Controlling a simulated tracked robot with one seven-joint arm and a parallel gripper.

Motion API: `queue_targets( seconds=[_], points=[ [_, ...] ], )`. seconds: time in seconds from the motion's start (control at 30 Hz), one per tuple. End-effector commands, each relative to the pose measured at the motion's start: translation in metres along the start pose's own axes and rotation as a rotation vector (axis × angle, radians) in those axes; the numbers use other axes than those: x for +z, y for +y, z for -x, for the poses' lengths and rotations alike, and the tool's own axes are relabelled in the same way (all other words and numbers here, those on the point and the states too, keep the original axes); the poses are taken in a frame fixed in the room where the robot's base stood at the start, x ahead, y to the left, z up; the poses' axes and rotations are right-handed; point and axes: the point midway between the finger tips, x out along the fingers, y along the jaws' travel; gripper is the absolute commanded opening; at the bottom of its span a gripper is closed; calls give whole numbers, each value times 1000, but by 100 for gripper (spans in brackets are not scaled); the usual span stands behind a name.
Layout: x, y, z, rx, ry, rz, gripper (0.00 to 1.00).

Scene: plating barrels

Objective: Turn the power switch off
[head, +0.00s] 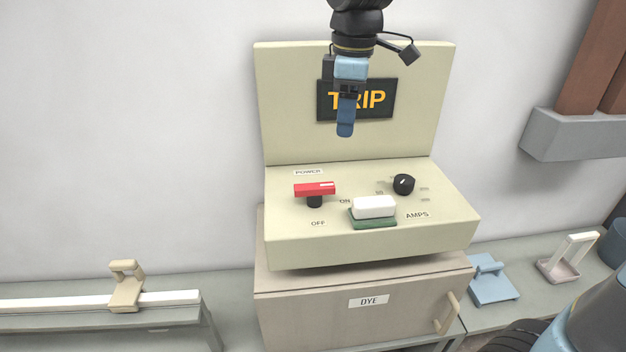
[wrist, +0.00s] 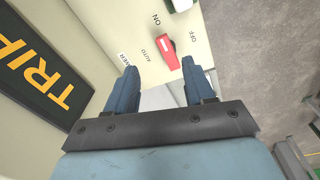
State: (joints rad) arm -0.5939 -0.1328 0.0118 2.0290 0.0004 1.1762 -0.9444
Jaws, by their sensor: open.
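The power switch (head: 314,190) has a red bar handle on a black stem, on the sloped top of a cream control panel. Its bar lies roughly crosswise, with its white-marked end to the right, towards the ON label (head: 345,201). The OFF label (head: 318,223) is below it. In the wrist view the red handle (wrist: 166,55) shows beyond and between the fingertips, apart from them. My gripper (head: 345,130) hangs above and behind the switch, in front of the TRIP sign. In the wrist view its two fingers (wrist: 158,72) are spread, with nothing between them.
A black AMPS knob (head: 404,184) and a white block on a green base (head: 374,207) sit right of the switch. The TRIP sign (head: 380,99) is on the upright back panel. Space above the sloped panel is clear.

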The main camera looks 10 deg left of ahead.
Motion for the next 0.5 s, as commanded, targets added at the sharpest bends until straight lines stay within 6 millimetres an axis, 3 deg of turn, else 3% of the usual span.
queue_targets(
  seconds=[0.1, 0.2, 0.5],
  points=[
    [-32, 0, -8, -35, -19, 143, 53],
    [-48, -2, -12, -52, -28, 217, 53],
    [-56, -4, -32, -64, -33, 262, 53]
  ],
)
